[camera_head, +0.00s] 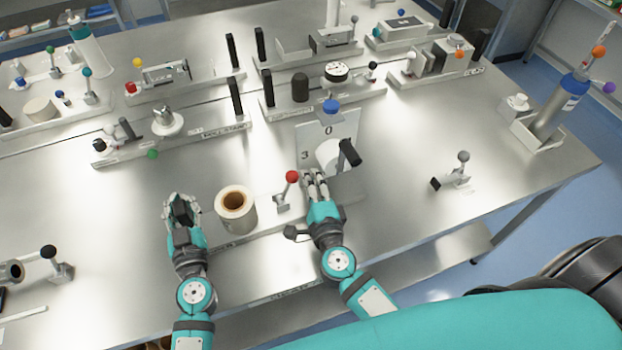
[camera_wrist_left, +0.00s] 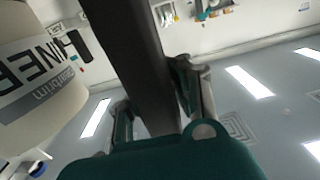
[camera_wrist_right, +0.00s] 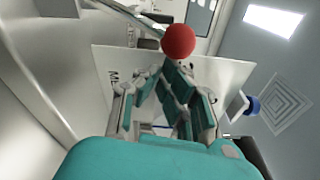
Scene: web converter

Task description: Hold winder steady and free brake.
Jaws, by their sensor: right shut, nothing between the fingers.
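The winder shows in the head view, with a white roll (camera_head: 236,211) with a brown core at its left end. An upright plate (camera_head: 318,132) marked 0 and 3 carries a white disc with a black crank handle (camera_head: 349,152). A short lever with a red knob (camera_head: 292,177) stands between roll and plate. My left gripper (camera_head: 183,203) is left of the roll, its fingers on both sides of a dark upright bar (camera_wrist_left: 125,45) and apparently closed on it. My right gripper (camera_head: 316,180) is shut and empty, just right of the red knob; the knob (camera_wrist_right: 178,41) shows beyond its fingertips.
Other fixtures with black upright handles stand behind, including one with a green knob (camera_head: 152,154). A small grey-knobbed lever (camera_head: 463,157) stands to the right.

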